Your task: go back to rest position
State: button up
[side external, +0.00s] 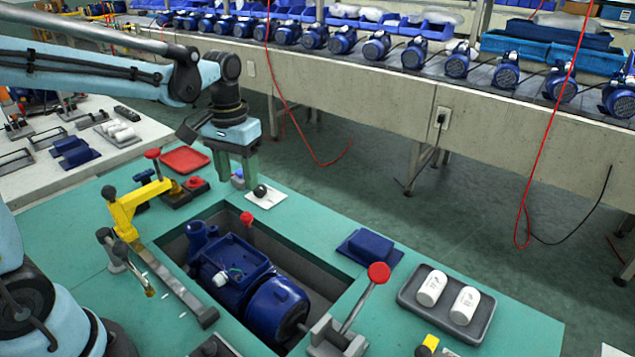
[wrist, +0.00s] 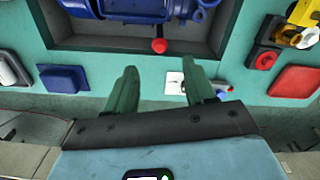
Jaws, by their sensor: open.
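My gripper (side external: 238,165) is over the far edge of the green table (side external: 412,273), above and beside a small white plate (side external: 266,198) with a black knob. In the wrist view my gripper (wrist: 160,92) shows two green fingers spread apart with nothing between them. A blue pump (side external: 243,272) lies in the sunken recess of the table, apart from the gripper. Part of the pump also shows at the top of the wrist view (wrist: 135,10).
A yellow clamp (side external: 130,205), a red tray (side external: 185,159), a blue box (side external: 370,250), a red-knobbed lever (side external: 378,273) and a grey tray (side external: 446,305) with two white cylinders surround the recess. Behind, a conveyor (side external: 340,90) carries several blue pumps. Red cables hang beside it.

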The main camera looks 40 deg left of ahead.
jog(key=shift+r, duration=0.7)
jog(key=s+d+m+t, duration=0.3)
jog(key=s+d+t, duration=0.2)
jog(key=s+t, duration=0.2)
jog(key=shift+s+d+f, duration=0.15)
jog(key=shift+s, duration=0.4)
dwell(1.1)
